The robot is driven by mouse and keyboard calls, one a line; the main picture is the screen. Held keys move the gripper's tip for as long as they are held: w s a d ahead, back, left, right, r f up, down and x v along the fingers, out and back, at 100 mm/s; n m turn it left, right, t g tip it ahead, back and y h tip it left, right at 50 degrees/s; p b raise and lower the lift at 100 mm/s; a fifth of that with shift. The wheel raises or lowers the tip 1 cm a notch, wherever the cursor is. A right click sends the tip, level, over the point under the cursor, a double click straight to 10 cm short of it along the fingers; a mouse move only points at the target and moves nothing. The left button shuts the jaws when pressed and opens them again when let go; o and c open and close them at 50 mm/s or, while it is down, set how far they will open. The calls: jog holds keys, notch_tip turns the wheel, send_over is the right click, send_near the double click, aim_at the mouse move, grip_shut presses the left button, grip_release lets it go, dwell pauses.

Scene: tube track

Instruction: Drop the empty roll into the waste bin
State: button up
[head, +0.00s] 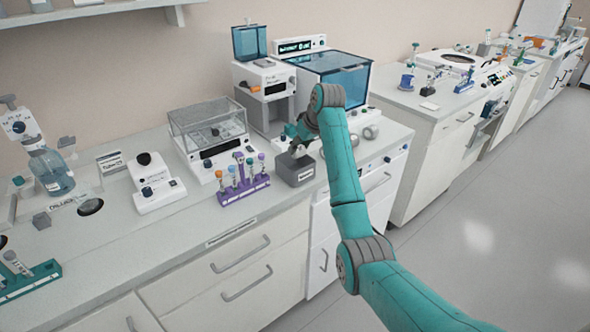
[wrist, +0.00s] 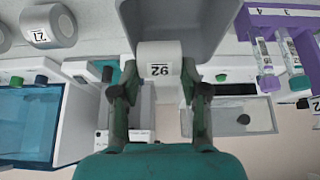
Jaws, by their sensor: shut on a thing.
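My gripper (wrist: 158,92) is shut on a small white roll (wrist: 160,62) with a printed label, seen between its fingertips in the wrist view. In the head view the white roll (head: 298,152) shows just under my gripper (head: 297,138), at the top of a dark grey open box with a label, the likely waste bin (head: 296,175). In the wrist view the bin (wrist: 180,14) lies behind the roll, which overlaps its opening. How far the roll is above or inside the rim cannot be told.
A purple tube rack (head: 243,190) with several tubes stands close left of the bin. Other rolls (head: 370,131) lie on the counter to the right, also in the wrist view (wrist: 47,25). A machine with a blue lid (head: 335,68) and a clear-covered balance (head: 208,130) stand behind.

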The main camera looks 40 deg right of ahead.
jog(key=shift+f, duration=0.45)
jog(key=o, duration=0.9)
jog(key=shift+r, duration=0.1)
jog(key=v, duration=1.2)
